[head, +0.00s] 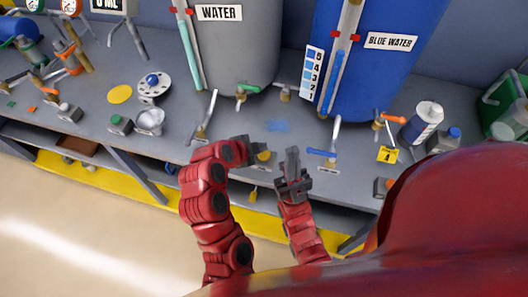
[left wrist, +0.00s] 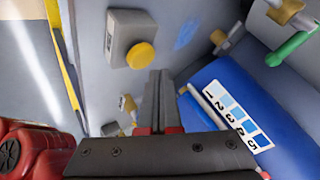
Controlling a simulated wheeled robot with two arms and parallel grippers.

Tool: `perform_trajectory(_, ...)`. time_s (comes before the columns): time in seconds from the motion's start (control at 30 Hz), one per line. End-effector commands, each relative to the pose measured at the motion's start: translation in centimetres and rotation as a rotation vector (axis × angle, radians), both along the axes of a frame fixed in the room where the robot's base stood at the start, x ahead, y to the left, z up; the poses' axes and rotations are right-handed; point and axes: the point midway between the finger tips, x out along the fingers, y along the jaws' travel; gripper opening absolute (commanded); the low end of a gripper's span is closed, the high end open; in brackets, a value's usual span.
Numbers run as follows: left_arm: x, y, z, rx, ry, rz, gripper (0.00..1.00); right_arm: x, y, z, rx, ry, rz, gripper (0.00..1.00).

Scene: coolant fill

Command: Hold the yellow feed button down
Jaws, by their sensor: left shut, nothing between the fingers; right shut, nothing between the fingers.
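The yellow feed button (head: 264,156) is a round cap near the front edge of the grey bench, partly hidden by my left gripper. In the left wrist view the button (left wrist: 140,55) sits on a grey box (left wrist: 118,32). My left gripper (head: 262,148) is shut and empty, right by the button. In the left wrist view its fingertips (left wrist: 159,73) are just below and right of the button; a small gap shows, and I see no clear contact. My right gripper (head: 292,152) is shut and empty, upright to the right of the button.
The grey WATER tank (head: 235,50) and the BLUE WATER tank (head: 375,75) stand behind. A blue smear (head: 277,126) lies behind the button.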

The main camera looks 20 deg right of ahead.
Motion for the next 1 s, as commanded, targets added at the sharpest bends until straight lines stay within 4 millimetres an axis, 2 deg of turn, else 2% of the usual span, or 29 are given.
perform_trajectory(0.43, 0.0, 0.0, 4.4, -0.001, -0.003, 0.001, 0.0, 0.0, 0.0, 1.4, 0.0, 0.0, 0.0, 0.0)
perform_trajectory(1.0, 0.0, 0.0, 4.5, 0.001, -0.001, 0.001, 0.0, 0.0, 0.0, 1.4, 0.0, 0.0, 0.0, 0.0)
